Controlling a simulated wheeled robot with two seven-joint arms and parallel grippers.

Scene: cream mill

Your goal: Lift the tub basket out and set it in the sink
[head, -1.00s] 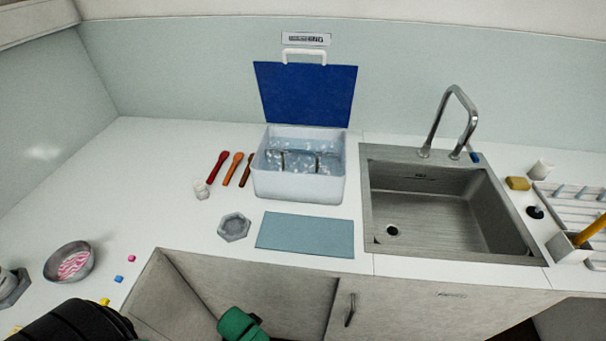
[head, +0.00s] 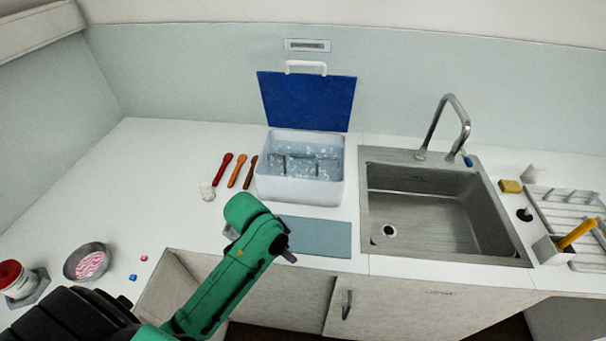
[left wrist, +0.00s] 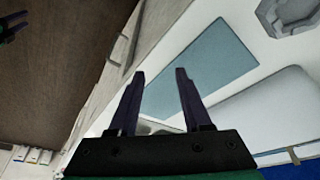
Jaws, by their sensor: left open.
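The white tub (head: 300,190) stands on the counter with its blue lid (head: 308,103) raised behind it. A grey basket (head: 301,165) sits down in the tub in water with pale specks; its lower part is hidden. The steel sink (head: 430,215) to the right is empty. My left gripper (head: 290,255) is in front of the tub, near the counter's front edge, apart from the basket. In the left wrist view its two dark fingers (left wrist: 160,73) are spread with nothing between them. A dark piece (left wrist: 12,27) in that view's top left corner looks like part of my right gripper.
A blue-green mat (head: 318,237) lies before the tub.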

